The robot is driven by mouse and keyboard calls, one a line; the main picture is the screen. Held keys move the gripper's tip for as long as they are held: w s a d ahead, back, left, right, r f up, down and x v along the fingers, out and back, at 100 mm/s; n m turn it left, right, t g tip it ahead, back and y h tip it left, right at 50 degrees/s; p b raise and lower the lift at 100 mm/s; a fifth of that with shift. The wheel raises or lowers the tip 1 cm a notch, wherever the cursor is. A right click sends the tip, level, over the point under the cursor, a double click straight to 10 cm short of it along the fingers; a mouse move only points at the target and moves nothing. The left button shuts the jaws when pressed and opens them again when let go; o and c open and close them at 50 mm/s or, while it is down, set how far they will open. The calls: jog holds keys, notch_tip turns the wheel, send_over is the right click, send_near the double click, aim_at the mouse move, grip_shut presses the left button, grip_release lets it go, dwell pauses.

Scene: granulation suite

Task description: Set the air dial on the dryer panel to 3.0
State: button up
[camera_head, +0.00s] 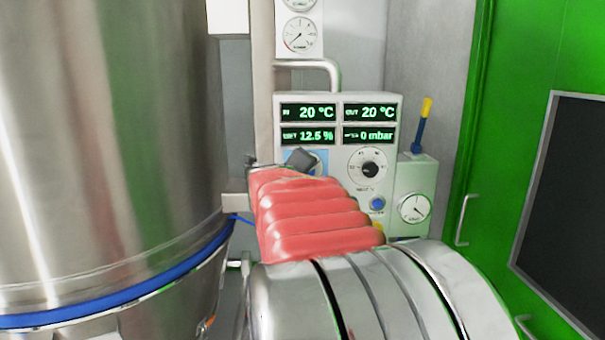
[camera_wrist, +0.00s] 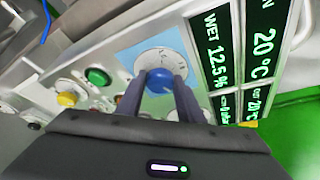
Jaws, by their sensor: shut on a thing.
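The dryer panel (camera_head: 338,100) is a pale box with green-lit displays reading 20 °C, 20 °C, 12.5 % and 0 mbar. In the wrist view, a dial with a blue knob (camera_wrist: 157,84) and a white scale plate (camera_wrist: 158,57) sits on a light blue patch. My gripper (camera_wrist: 160,80) has its two dark fingers on either side of this knob, shut on it. In the head view my gripper (camera_head: 300,159) and red-sleeved arm hide most of this dial. Its label and setting cannot be read. A second dial with a black knob (camera_head: 370,169) shows to the right.
A large steel vessel (camera_head: 105,140) stands close at left. A blue button (camera_head: 377,204), a gauge box (camera_head: 414,209) and a yellow-and-blue handle (camera_head: 422,125) are right of my arm. The wrist view shows a green button (camera_wrist: 98,76) and yellow button (camera_wrist: 67,99).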

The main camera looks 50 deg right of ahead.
jog(key=shift+s+d+f, duration=0.1)
jog(key=shift+f, duration=0.15)
jog(key=o, duration=0.8)
jog(key=shift+c, duration=0.2)
jog(key=o, duration=0.3)
jog(key=shift+r, duration=0.15)
jog(key=v, duration=1.3)
jog(key=shift+s+a, duration=0.15)
jog(key=shift+a, duration=0.25)
